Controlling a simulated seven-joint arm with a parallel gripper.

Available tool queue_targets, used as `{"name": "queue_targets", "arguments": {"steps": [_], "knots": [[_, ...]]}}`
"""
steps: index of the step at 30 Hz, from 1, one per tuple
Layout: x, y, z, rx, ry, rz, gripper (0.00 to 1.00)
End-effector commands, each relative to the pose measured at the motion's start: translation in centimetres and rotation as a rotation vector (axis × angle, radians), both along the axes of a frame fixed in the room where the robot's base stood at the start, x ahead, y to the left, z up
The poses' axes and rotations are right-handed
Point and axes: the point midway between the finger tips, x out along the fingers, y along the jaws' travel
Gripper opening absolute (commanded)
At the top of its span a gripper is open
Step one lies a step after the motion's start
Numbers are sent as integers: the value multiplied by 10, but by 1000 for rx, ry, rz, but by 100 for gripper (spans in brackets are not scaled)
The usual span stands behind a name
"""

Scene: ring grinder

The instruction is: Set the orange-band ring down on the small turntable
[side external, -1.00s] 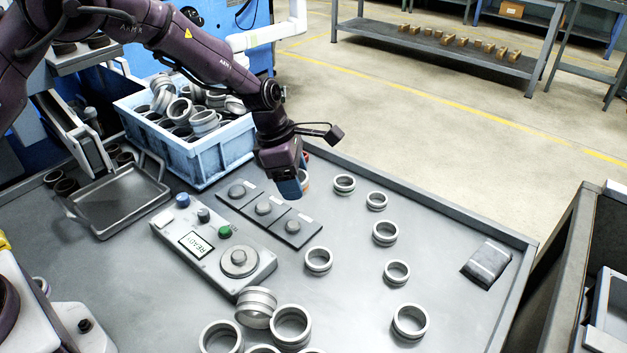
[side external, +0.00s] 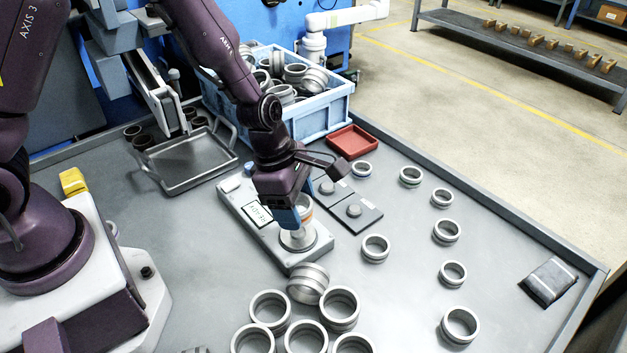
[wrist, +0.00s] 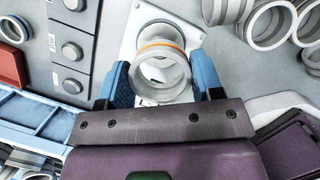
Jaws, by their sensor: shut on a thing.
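The orange-band ring (wrist: 160,72) is a grey metal ring with an orange stripe. It sits between the two blue fingers of my gripper (wrist: 160,62), which is shut on it. In the side external view my gripper (side external: 300,213) points down over the small turntable, and part of the ring (side external: 306,209) shows beside the finger. The small turntable (side external: 297,241) is a round grey disc at the near end of the control box. The ring is right over the disc; I cannot tell whether they touch. In the wrist view the disc is partly hidden behind the ring.
The control box (side external: 240,207) has a display. Dark pads with round knobs (side external: 366,214) lie beside it. Several grey rings stand to the right, and a cluster of rings (side external: 305,338) is close in front. A red tray (side external: 352,142) and blue crate (side external: 325,112) are behind.

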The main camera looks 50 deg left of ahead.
Motion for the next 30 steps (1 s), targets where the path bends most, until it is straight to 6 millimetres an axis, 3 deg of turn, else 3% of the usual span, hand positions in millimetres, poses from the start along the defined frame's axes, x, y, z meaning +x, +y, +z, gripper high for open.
{"name": "queue_targets", "arguments": {"steps": [18,30], "knots": [[4,1,-41,-1,0,1,32],[4,1,-49,0,-1,0,32]]}}
